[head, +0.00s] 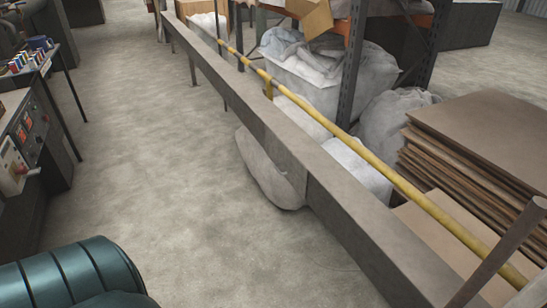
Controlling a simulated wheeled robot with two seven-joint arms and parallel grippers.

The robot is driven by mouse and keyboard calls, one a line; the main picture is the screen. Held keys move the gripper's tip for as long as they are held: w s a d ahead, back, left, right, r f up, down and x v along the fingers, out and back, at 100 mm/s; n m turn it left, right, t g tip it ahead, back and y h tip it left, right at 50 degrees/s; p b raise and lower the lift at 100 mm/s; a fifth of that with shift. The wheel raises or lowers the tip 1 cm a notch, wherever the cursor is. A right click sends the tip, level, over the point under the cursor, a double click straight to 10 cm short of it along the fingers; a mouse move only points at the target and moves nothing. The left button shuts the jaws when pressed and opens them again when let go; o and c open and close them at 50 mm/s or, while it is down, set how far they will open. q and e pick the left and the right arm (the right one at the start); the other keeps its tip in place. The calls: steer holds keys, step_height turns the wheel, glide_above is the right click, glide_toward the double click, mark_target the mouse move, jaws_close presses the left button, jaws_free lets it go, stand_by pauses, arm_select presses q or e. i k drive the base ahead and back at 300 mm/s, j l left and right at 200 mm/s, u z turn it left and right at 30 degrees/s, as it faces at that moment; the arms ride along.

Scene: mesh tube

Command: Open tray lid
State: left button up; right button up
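No tray and no lid can be made out in the head view. Neither of my grippers shows. A dark teal ribbed cylinder-like shape (70,278) fills the bottom left corner; I cannot tell what it is.
A long grey metal beam (270,135) and a yellow rail (395,178) run diagonally across the right. Behind them are filled bags (330,62) and stacked brown sheets (490,140). A control panel machine (28,140) stands at the left. The concrete floor (150,130) between is clear.

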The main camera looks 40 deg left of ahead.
mark_target(285, 163)
steer(key=i+j, duration=0.15)
steer(key=j, duration=0.2)
steer(key=i+j, duration=0.2)
steer(key=j, duration=0.2)
steer(key=i+j, duration=0.15)
steer(key=j, duration=0.2)
steer(key=i+j, duration=0.15)
steer(key=j, duration=0.2)
